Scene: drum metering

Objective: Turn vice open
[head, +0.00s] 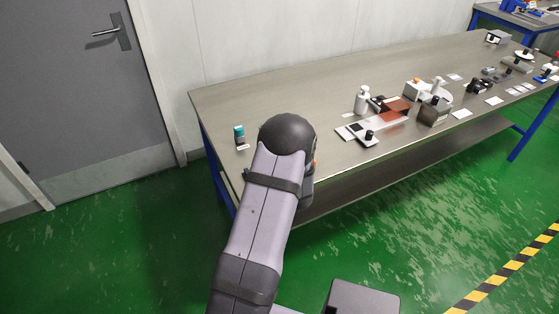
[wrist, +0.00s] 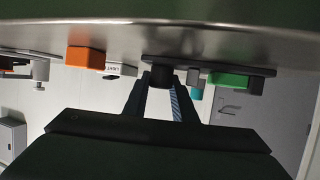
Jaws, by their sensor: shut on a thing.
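The wrist view looks upside down, with the bench at its top. There my gripper (wrist: 160,84) has its two dark fingers on either side of a round dark knob (wrist: 160,72), shut on it. The knob is at one end of a low dark base (wrist: 235,70) that also carries a small grey block (wrist: 193,76) and a green block (wrist: 229,82). This looks like the vice; how far its jaws are apart I cannot tell. In the head view my arm hides the gripper and the vice.
A teal-capped container (head: 239,132) stands at the bench's left end. In the wrist view an orange block (wrist: 85,58) and a white labelled block (wrist: 121,70) are beside the knob. Bottles (head: 362,99) and other devices stand farther right on the bench (head: 280,90). A grey door (head: 75,90) is left.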

